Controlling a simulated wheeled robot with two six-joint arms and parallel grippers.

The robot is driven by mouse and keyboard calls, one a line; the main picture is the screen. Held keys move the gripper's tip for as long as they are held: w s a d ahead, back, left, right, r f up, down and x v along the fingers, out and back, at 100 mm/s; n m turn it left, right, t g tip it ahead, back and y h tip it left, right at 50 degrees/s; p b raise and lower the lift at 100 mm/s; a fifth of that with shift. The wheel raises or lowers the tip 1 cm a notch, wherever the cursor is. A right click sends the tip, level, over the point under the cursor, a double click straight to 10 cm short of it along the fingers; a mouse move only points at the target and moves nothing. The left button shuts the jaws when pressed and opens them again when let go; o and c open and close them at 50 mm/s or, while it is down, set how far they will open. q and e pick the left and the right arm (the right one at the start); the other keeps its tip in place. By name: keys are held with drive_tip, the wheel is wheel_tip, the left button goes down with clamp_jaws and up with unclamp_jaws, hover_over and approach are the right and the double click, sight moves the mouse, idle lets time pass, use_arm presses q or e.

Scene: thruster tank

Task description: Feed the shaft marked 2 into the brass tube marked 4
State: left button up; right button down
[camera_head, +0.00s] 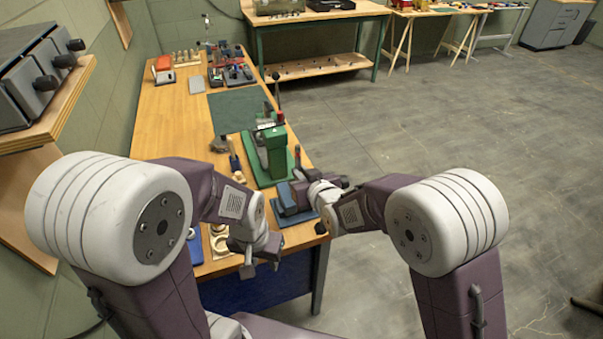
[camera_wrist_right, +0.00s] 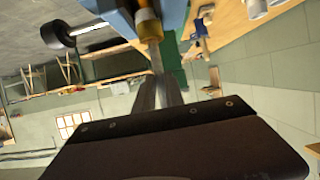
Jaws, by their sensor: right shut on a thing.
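In the right wrist view a thin grey shaft (camera_wrist_right: 155,58) stands out from between the fingertips of my right gripper (camera_wrist_right: 157,92), which is shut on it. The shaft lines up with the mouth of a brass tube (camera_wrist_right: 149,27); I cannot tell whether its end is inside. The tube is set against a blue vise (camera_wrist_right: 113,16). No number marks are readable. In the head view my right gripper (camera_head: 306,186) is by the blue vise (camera_head: 287,203) at the bench's right edge. My left gripper (camera_head: 261,260) hangs lower, at the near end of the bench; its jaw opening is unclear.
A green press (camera_head: 272,152) stands just beyond the vise. A dark green mat (camera_head: 237,109) lies further along the wooden bench (camera_head: 171,112). Wooden holders (camera_head: 219,240) lie near my left gripper.

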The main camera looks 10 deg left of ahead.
drive_tip(key=c, duration=1.3)
unclamp_jaws()
drive_tip(key=shift+c, duration=0.2)
drive_tip(key=b+v, duration=0.1)
drive_tip(key=v, duration=0.8)
